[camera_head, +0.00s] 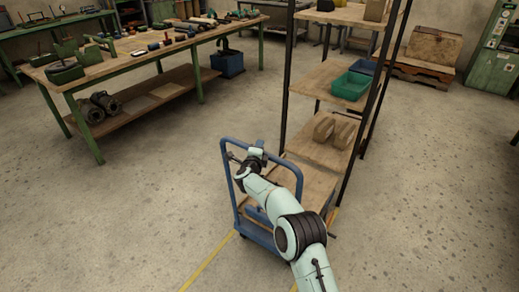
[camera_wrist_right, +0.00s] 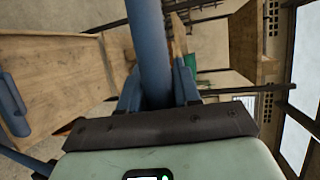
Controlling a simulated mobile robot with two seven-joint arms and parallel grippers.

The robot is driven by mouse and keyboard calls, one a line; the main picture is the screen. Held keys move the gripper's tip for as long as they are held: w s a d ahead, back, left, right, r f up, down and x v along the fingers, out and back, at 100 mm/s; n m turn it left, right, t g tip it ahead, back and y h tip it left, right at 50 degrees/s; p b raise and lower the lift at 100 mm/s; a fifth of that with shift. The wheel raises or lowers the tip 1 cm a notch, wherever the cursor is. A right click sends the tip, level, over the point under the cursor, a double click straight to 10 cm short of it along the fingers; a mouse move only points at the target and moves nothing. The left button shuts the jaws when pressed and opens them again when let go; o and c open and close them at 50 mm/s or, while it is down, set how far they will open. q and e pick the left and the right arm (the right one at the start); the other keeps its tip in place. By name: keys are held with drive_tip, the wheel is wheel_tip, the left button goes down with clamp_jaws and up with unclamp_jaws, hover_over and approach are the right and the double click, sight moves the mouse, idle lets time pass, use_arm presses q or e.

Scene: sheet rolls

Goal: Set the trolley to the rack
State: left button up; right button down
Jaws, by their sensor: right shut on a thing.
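The trolley (camera_head: 230,190) has a blue tubular handle frame and a wooden deck. It stands at the near end of the rack (camera_head: 341,170), close to its lowest shelf; I cannot tell whether they touch. The rack has dark posts and several wooden shelves. My right gripper (camera_head: 256,154) is at the top bar of the trolley handle. In the right wrist view its fingers (camera_wrist_right: 158,92) are shut around the blue bar (camera_wrist_right: 148,45). My arm hides part of the trolley deck. My left gripper is not in view.
A green bin (camera_head: 350,86) and brown blocks (camera_head: 333,130) sit on the rack shelves. A yellow line (camera_head: 208,262) runs along the floor. Open floor lies left and right.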

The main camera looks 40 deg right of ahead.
drive_tip(key=shift+d+r, duration=0.2)
drive_tip(key=shift+r, duration=0.1)
drive_tip(key=c, duration=1)
unclamp_jaws()
drive_tip(key=shift+c, duration=0.2)
drive_tip(key=shift+o, duration=0.8)
drive_tip(key=shift+d+f, duration=0.1)
drive_tip(key=shift+f, duration=0.1)
drive_tip(key=shift+w, duration=0.1)
drive_tip(key=b+v, duration=0.1)
drive_tip(key=v, duration=1.2)
drive_tip(key=shift+a, duration=0.2)
drive_tip(key=shift+r, duration=0.1)
